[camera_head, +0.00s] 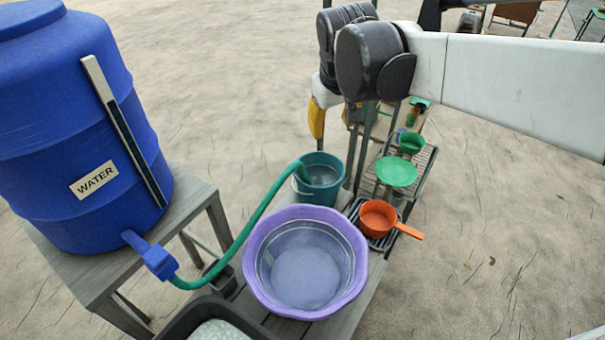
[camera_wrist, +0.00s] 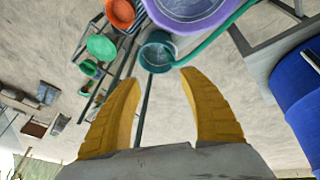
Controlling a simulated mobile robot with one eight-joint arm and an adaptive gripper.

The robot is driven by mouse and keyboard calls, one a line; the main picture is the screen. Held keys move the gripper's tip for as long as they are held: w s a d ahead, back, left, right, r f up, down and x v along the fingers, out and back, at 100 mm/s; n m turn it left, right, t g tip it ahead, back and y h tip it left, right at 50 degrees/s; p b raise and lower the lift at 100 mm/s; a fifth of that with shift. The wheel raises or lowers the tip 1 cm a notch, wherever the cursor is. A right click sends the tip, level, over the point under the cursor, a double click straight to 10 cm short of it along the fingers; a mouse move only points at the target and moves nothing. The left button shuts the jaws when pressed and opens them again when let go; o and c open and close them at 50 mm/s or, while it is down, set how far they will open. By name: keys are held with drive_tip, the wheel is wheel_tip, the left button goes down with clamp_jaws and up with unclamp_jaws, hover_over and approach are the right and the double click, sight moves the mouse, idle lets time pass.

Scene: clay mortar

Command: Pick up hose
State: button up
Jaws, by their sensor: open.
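The green hose (camera_head: 240,232) runs from the blue tap (camera_head: 152,256) of the water barrel (camera_head: 75,115) in an arc up to the teal bucket (camera_head: 319,182), its end inside the rim. In the wrist view the hose (camera_wrist: 215,38) shows at the upper right, reaching the bucket (camera_wrist: 157,52). My gripper (camera_head: 317,118) hangs above and beyond the bucket in the head view, one yellow finger clearly seen. In the wrist view my gripper (camera_wrist: 160,82) is open and empty, its fingers apart, with the bucket beyond the gap between the tips. The hose is apart from the fingers.
A purple basin (camera_head: 305,262) stands right of the hose on a bench. An orange pan (camera_head: 380,219), a green plate (camera_head: 396,172) and a green bowl (camera_head: 411,143) sit on racks to the right. A black tub (camera_head: 255,328) is at the bottom. Open sand lies left of the bucket.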

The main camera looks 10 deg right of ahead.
drive_tip(key=w+a+f+n+g+h+b, duration=0.15)
drive_tip(key=w+f+b, duration=0.35)
drive_tip(key=w+f, duration=0.75)
drive_tip(key=n+g+b, duration=0.1)
drive_tip(key=g+b, duration=0.1)
drive_tip(key=b, duration=0.3)
approach(300, 168)
drive_tip(key=x, duration=0.2)
drive_tip(key=shift+t+h, duration=0.25)
drive_tip(key=shift+h, duration=0.1)
drive_tip(key=x, duration=0.2)
drive_tip(key=b+x, duration=0.1)
drive_tip(key=x, duration=0.2)
drive_tip(key=shift+s+a+f, duration=0.1)
drive_tip(key=shift+s+f, duration=0.05)
drive_tip(key=shift+f, duration=0.2)
drive_tip(key=x, duration=0.2)
drive_tip(key=b+x, duration=0.2)
drive_tip(key=x, duration=0.1)
drive_tip(key=shift+w+f, duration=0.3)
drive_tip(key=shift+w, duration=0.1)
drive_tip(key=shift+r, duration=0.1)
clamp_jaws()
